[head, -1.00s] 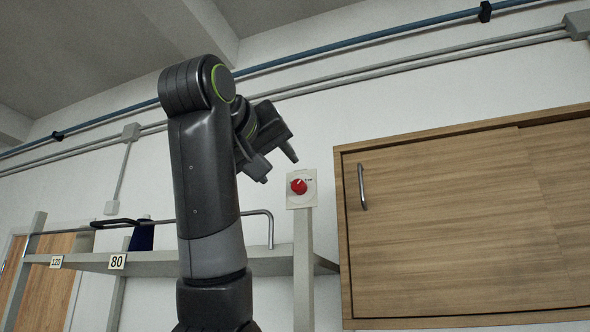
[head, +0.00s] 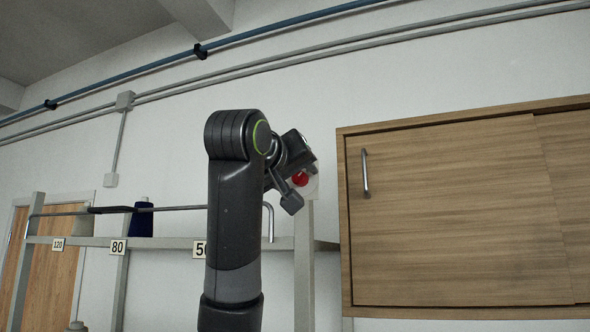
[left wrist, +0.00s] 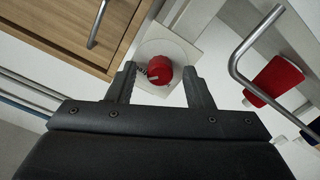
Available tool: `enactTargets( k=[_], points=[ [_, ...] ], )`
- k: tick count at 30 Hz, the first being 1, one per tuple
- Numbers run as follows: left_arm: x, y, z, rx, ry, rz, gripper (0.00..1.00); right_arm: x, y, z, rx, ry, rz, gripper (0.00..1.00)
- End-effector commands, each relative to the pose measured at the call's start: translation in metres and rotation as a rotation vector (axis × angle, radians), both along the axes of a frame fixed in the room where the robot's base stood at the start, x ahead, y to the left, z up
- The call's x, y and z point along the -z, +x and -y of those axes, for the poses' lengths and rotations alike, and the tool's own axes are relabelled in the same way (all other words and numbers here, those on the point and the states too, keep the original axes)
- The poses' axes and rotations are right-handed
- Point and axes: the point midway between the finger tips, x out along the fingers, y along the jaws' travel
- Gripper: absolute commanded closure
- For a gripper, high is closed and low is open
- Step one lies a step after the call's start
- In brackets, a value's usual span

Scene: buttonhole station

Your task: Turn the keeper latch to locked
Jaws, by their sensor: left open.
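The keeper latch is a round red knob (head: 300,179) on a pale square plate at the top of a grey post. In the head view my left gripper (head: 303,185) is in front of it and covers part of the knob and plate. In the left wrist view the red knob (left wrist: 160,70) shows between the two fingertips, with a pale pointer mark on its face. My left gripper (left wrist: 159,76) is open, with one finger on each side of the knob. I cannot tell whether the fingers touch it. My right gripper is not in view.
A wooden cabinet (head: 450,220) with a metal handle (head: 365,173) is right of the post. A shelf (head: 170,242) with number tags, a bent metal rail (head: 268,215) and a dark blue spool (head: 142,220) is to the left. A red spool (left wrist: 275,80) shows near the rail.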

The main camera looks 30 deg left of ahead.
Motion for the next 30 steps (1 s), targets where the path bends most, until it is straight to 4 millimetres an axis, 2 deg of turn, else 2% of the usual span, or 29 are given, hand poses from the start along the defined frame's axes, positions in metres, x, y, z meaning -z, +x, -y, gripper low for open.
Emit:
enactTargets(
  k=[5, 6, 16, 23, 30],
  points=[
    [0.0, 0.0, 0.0, 0.0, 0.0, 0.0, 0.53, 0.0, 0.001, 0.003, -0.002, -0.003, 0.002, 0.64],
    [0.0, 0.0, 0.0, 0.0, 0.0, 0.0, 0.56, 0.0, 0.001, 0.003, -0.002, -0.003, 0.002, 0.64],
    [0.0, 0.0, 0.0, 0.0, 0.0, 0.0, 0.98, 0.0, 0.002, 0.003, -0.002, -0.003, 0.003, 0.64],
    [0.001, 0.0, 0.0, 0.0, -0.019, 0.003, 0.98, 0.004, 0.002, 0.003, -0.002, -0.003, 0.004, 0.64],
    [0.004, -0.001, 0.0, 0.001, -0.123, 0.028, 0.98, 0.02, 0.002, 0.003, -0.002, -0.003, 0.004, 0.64]
  ],
)
